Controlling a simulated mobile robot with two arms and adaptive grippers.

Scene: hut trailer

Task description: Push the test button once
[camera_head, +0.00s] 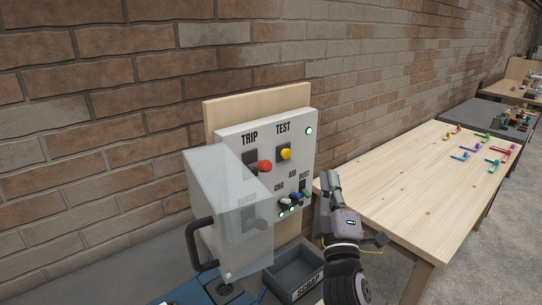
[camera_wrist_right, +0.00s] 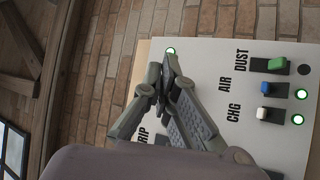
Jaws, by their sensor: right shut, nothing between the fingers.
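The white control panel (camera_head: 228,140) stands upright on a wooden backboard. The test button (camera_head: 285,153) is a yellow knob on a dark square under the TEST label. The red trip button (camera_head: 264,167) is to its left. My right gripper (camera_head: 329,178) is shut and empty, at the panel's right edge, to the right of and lower than the test button in the picture. In the right wrist view the shut fingertips (camera_wrist_right: 166,80) overlap the panel near a lit green lamp (camera_wrist_right: 170,51); the test button is hidden there. My left gripper is out of view.
A clear cover (camera_head: 215,190) with a black handle (camera_head: 198,246) stands in front of the panel's left part. CHG, AIR and DUST switches sit low on the panel. A grey SCRAP bin (camera_head: 272,282) is below. A wooden table (camera_head: 415,200) with small coloured parts stands at right.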

